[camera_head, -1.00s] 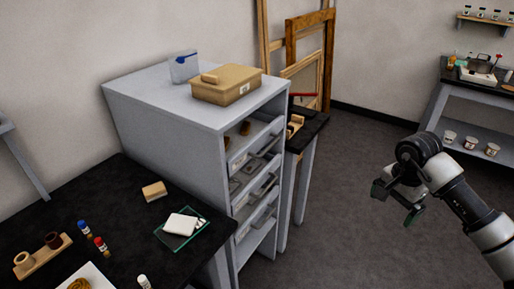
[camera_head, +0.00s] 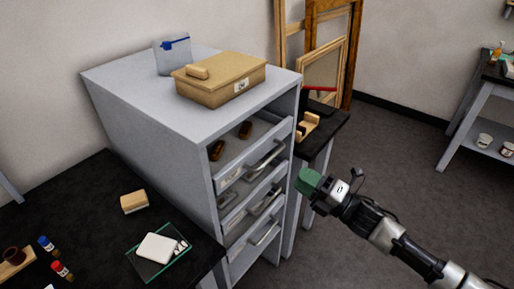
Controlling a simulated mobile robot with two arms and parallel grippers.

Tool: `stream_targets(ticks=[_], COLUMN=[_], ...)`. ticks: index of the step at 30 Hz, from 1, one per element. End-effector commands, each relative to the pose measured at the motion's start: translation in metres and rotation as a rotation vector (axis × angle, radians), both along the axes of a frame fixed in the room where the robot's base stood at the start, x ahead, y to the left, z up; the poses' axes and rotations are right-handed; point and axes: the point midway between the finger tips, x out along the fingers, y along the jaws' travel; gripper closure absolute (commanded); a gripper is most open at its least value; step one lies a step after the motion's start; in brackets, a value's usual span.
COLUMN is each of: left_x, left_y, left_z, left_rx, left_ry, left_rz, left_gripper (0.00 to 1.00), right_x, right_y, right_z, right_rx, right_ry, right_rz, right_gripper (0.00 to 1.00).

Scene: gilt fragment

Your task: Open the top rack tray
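The grey rack (camera_head: 160,125) stands in the middle with its open front facing right. Its top tray (camera_head: 229,177) has a pale front with a bar handle (camera_head: 267,159) and a small label. The tray front sits about in line with the trays below. Two small brown pieces, one (camera_head: 217,150) nearer and one (camera_head: 245,130) farther, show inside it. My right gripper (camera_head: 309,182), with green fingertips, is in front of the rack, just right of the top handle and apart from it. Its fingers overlap, so the opening is unclear. My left gripper is out of view.
A tan lidded box (camera_head: 222,82) and a clear container with a blue clip (camera_head: 173,55) stand on the rack. A black table (camera_head: 85,215) is at left. A dark side table (camera_head: 335,116) and wooden frames (camera_head: 322,70) stand behind. Floor (camera_head: 400,150) to the right is clear.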

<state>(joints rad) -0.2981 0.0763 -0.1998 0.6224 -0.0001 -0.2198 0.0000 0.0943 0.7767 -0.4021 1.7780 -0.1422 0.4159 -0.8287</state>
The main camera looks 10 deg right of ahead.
Motion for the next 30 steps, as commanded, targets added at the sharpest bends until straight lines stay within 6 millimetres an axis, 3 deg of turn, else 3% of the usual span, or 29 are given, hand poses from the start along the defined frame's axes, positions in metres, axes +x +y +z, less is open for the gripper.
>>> stream_targets(ticks=[3, 8, 21, 30], left_x=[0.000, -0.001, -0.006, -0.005], left_y=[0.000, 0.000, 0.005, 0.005], left_z=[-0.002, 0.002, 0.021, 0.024], left_rx=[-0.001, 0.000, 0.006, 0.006], left_ry=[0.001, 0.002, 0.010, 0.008], left_rz=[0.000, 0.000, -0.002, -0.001], left_gripper=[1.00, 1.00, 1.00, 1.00], right_x=[0.001, 0.010, 0.070, 0.085], right_y=[-0.009, -0.005, 0.042, 0.054], right_z=[-0.013, -0.012, 0.004, 0.005], right_rx=[0.090, 0.117, 0.112, 0.110], right_ry=[0.118, 0.147, 0.143, 0.143], right_rz=[-0.048, -0.062, -0.060, -0.060], right_gripper=[0.63, 0.63, 0.63, 0.63])
